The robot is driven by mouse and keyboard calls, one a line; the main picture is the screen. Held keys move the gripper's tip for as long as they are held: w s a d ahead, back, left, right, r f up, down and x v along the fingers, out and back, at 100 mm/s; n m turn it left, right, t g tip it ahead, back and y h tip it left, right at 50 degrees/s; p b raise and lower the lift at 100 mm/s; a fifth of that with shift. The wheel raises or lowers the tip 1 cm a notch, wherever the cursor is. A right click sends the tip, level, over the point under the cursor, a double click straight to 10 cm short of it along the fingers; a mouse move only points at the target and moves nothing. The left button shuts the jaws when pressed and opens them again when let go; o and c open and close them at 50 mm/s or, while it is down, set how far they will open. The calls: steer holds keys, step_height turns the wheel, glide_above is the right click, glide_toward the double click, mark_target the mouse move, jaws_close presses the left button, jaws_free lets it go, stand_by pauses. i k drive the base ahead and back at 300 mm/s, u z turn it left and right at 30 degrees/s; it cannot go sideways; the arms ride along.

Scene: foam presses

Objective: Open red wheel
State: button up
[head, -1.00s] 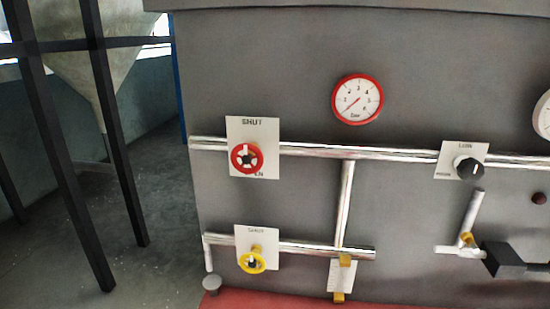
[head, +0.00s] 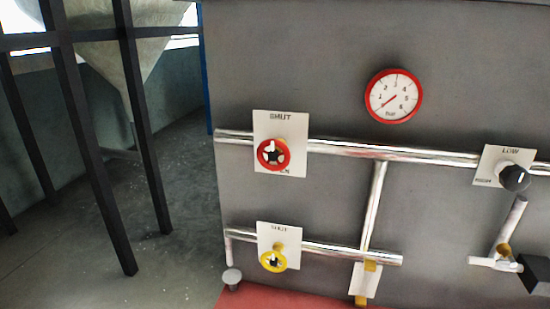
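The red wheel (head: 273,154) is a small red handwheel on the upper horizontal pipe, left of the middle in the head view. A white plate (head: 292,125) behind it reads "SHUT" at the top; the lettering at its lower edge is partly hidden by the wheel. A white mark on the wheel points up, toward "SHUT". My gripper is not in the head view, and nothing touches the wheel.
A yellow wheel (head: 273,261) sits below on the lower pipe. A red-rimmed gauge (head: 394,96) is at upper right, and a black knob (head: 515,177) at far right. Dark posts (head: 140,130) stand left of the grey panel (head: 330,60), with open floor (head: 185,215) between.

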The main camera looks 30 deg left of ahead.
mark_target(273, 156)
steer(key=z, duration=0.05)
steer(key=k, duration=1.4)
steer(key=u, duration=1.6)
steer(key=i, duration=1)
steer(key=u, duration=0.1)
